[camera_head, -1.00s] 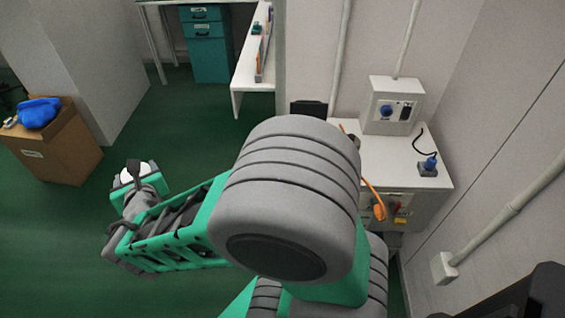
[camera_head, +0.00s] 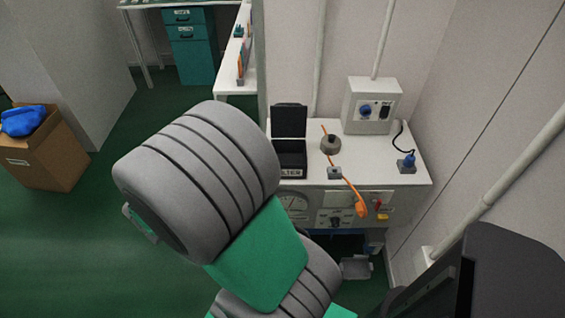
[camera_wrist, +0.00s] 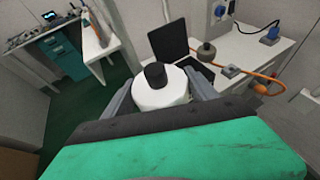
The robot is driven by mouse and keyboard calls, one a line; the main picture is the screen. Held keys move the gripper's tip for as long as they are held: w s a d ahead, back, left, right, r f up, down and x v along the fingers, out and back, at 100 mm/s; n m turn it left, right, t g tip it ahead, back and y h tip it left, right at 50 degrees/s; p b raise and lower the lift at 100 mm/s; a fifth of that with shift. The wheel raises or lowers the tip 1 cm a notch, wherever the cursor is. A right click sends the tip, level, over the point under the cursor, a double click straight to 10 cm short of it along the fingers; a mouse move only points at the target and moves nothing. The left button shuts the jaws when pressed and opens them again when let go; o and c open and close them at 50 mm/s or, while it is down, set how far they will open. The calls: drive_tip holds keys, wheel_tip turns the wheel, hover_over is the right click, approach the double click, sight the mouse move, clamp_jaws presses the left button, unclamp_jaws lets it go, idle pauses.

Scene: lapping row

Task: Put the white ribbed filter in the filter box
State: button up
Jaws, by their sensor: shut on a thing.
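The white ribbed filter (camera_wrist: 160,95) shows in the wrist view as a white round body with a black cap on top. My gripper (camera_wrist: 158,80) is shut on it, one finger on each side. Its ribs are too small to make out. The filter box (camera_head: 291,158) is black, with its lid raised and a partly hidden white label on its front. It stands on the white bench and also shows in the wrist view (camera_wrist: 199,72), beyond the held filter and to its right. In the head view my arm hides the filter and most of my gripper.
On the white bench (camera_head: 407,182), right of the box, are a grey round part (camera_head: 331,145), an orange cord with a handle (camera_head: 361,208), a blue plug (camera_head: 407,161) and a wall switch box (camera_head: 372,106). A cardboard box (camera_head: 46,155) with blue cloth stands far left.

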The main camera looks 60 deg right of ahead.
drive_tip(key=s+d+r+m+g, duration=0.1)
drive_tip(key=s+d+m+g, duration=0.15)
drive_tip(key=s, duration=0.35)
drive_tip(key=s+d+r+m+g, duration=0.1)
drive_tip(key=s+m+g, duration=0.15)
drive_tip(key=s, duration=0.25)
drive_tip(key=shift+n+y, duration=0.3)
drive_tip(key=shift+w+d+f+b, duration=0.5)
drive_tip(key=shift+w+d+f, duration=0.4)
drive_tip(key=shift+d+f, duration=1.3)
drive_tip(key=shift+w+d+f+b, duration=0.45)
drive_tip(key=shift+w+d+f, duration=0.45)
drive_tip(key=shift+d+f, duration=1.3)
drive_tip(key=shift+w+d+f+b, duration=0.5)
drive_tip(key=shift+w+d+f, duration=0.4)
drive_tip(key=shift+d+f, duration=1.3)
drive_tip(key=shift+a, duration=0.15)
drive_tip(key=shift+f, duration=0.65)
